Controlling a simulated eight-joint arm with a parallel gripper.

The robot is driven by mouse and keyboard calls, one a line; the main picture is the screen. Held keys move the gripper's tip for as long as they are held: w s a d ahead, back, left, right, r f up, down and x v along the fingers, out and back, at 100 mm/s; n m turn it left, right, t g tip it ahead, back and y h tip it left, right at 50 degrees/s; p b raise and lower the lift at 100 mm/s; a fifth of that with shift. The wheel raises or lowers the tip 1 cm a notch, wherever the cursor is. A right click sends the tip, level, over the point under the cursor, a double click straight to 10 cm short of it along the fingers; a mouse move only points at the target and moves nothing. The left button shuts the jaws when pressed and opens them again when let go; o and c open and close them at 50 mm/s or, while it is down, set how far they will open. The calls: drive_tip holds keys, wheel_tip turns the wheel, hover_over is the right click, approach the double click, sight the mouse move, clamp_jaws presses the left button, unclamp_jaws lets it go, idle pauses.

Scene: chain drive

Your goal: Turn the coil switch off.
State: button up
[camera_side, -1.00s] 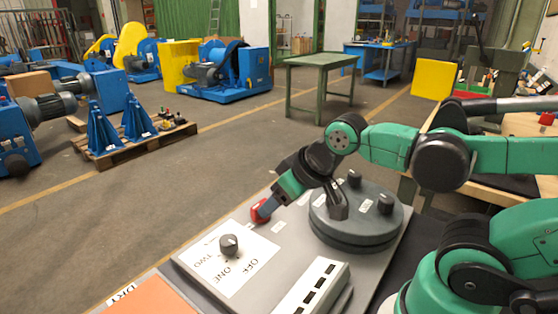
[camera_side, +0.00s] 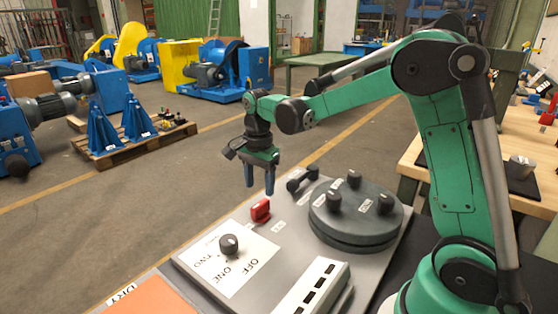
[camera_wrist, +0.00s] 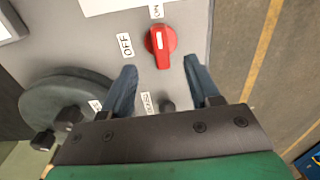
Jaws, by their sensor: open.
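A red switch (camera_side: 261,210) stands on the grey panel's far edge. In the wrist view the red switch (camera_wrist: 161,45) has a white mark toward the ON label (camera_wrist: 156,10), and the OFF label (camera_wrist: 125,44) lies left of it. I cannot read which switch is labelled as the coil switch. A black selector knob (camera_side: 229,245) sits on a white plate marked OFF, ONE and TWO. My gripper (camera_side: 260,190) is open and empty, pointing down above the red switch and apart from it. The wrist view shows its two blue fingers (camera_wrist: 160,72) spread.
A round grey turret (camera_side: 354,228) with three black knobs stands on the panel at right. A black lever (camera_side: 302,179) lies behind it. A white block with dark slots (camera_side: 314,287) is at the front. A wooden bench (camera_side: 530,190) is at right.

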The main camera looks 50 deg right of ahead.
sight(260, 203)
drive_tip(key=shift+w+d+f, duration=0.1)
drive_tip(key=shift+w+f, duration=0.05)
drive_tip(key=shift+f, duration=2.85)
drive_tip(key=shift+c, duration=0.2)
clamp_jaws()
